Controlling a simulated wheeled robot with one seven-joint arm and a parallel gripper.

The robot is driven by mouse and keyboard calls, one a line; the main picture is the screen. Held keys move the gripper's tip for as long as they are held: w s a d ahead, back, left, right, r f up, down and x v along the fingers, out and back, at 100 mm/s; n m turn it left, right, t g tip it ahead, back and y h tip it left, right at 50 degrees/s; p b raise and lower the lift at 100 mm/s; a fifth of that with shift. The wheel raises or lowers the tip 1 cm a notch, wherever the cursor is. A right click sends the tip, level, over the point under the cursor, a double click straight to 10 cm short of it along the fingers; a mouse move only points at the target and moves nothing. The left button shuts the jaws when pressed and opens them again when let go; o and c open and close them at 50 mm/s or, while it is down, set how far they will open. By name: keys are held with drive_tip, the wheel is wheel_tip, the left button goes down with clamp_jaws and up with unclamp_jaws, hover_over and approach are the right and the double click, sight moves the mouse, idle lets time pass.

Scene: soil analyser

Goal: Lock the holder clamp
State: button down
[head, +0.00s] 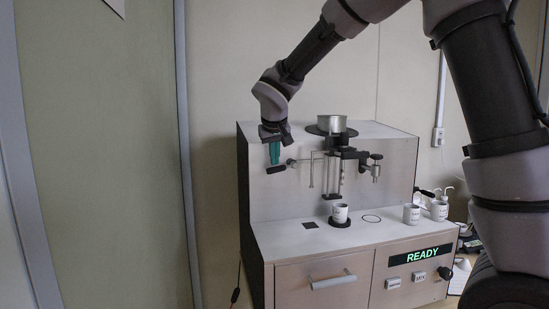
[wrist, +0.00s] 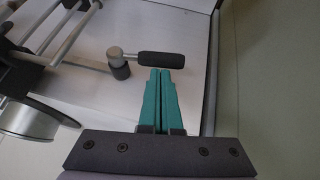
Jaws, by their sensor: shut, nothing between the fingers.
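My gripper (head: 275,162) is at the upper left of the analyser's front, its teal fingers pointing down. In the wrist view its fingers (wrist: 160,73) are shut together with nothing between them. A lever with a black grip (wrist: 160,59) lies just beyond the fingertips, very close; I cannot tell whether they touch. In the head view the black grip (head: 276,169) sits just below the fingertips, at the left end of the holder's metal rods. The holder (head: 347,153) carries rods and black clamp blocks at the analyser's middle. I cannot tell from these views whether the clamp is locked.
A metal pot (head: 332,123) sits on top of the analyser, above the holder. A white cup (head: 340,212) stands on a black disc on the ledge, and another cup (head: 411,214) is further right. The display (head: 421,256) reads READY. A drawer (head: 325,284) is below.

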drive_tip(key=shift+a+f+h, duration=0.15)
drive_tip(key=shift+f+h, duration=0.2)
drive_tip(key=shift+h, duration=0.15)
drive_tip(key=shift+s+a+f+n+t+h, duration=0.15)
drive_tip(key=shift+f+n+t+h, duration=0.2)
drive_tip(key=shift+f+h, duration=0.2)
drive_tip(key=shift+a+f+n+t+h, duration=0.1)
drive_tip(key=shift+f+n+t+h, duration=0.25)
drive_tip(key=shift+h, duration=0.3)
drive_tip(key=w+d+f+n+t+h, duration=0.1)
drive_tip(key=d+f+n+t+h, duration=0.2)
drive_tip(key=f+n+t+h, duration=0.2)
drive_tip(key=shift+d+f+t+h, duration=0.25)
drive_tip(key=shift+f+h, duration=0.65)
drive_tip(key=shift+h, duration=0.9)
drive_tip(key=v, duration=1)
drive_tip(key=shift+s+a, duration=0.3)
